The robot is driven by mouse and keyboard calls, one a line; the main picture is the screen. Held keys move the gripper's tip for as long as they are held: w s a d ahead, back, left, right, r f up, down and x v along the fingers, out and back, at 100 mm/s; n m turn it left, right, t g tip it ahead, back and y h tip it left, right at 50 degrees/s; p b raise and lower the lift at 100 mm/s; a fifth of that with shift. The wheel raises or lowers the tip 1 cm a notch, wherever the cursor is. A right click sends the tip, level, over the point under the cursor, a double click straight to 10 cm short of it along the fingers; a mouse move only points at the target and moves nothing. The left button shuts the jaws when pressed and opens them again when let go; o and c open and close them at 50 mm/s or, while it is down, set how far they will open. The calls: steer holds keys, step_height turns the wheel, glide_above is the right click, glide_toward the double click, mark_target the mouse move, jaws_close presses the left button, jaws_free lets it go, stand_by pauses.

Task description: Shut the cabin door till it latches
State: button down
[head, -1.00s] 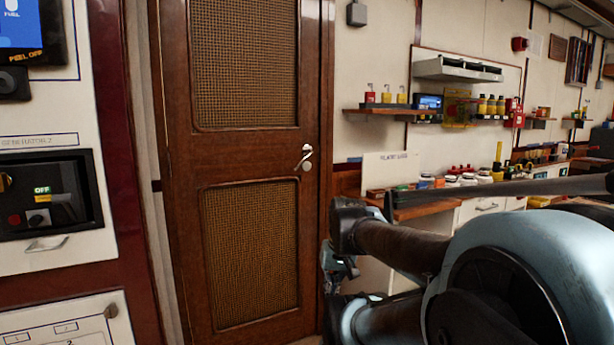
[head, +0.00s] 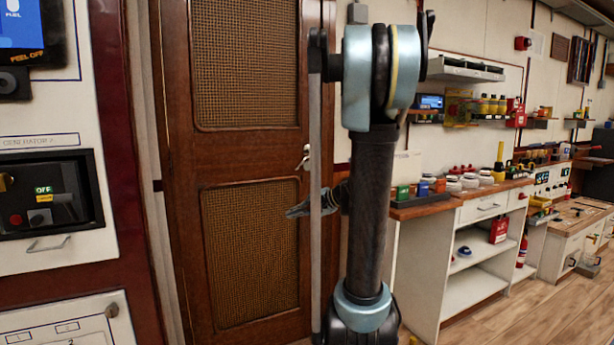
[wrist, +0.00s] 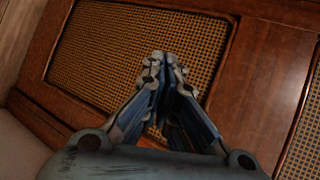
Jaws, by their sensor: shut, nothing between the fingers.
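The cabin door (head: 246,160) is brown wood with two woven panels. It stands upright in its frame in the head view, and whether it is latched cannot be told. Its light metal handle (head: 306,156) is on the right side, partly hidden by my arm. My gripper (head: 291,212) points left in front of the lower panel, below the handle. In the wrist view my gripper (wrist: 163,65) is shut and empty, with the door's woven panel (wrist: 115,55) behind the fingers. Whether the fingertips touch the door cannot be told.
A white control panel (head: 50,110) stands left of the door. To the right are a white workbench (head: 480,260) with jars and tools, and wall shelves above it. Wooden floor (head: 520,315) is clear at the lower right.

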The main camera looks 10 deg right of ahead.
steer(key=w+d+r+m+t+y, duration=0.3)
steer(key=w+d+m+t, duration=0.7)
steer(key=w+d, duration=0.8)
steer(key=s+a+r+x, duration=0.1)
steer(key=x, duration=1.2)
steer(key=shift+a+r, duration=0.2)
steer(key=shift+a, duration=0.2)
steer(key=shift+s, duration=0.1)
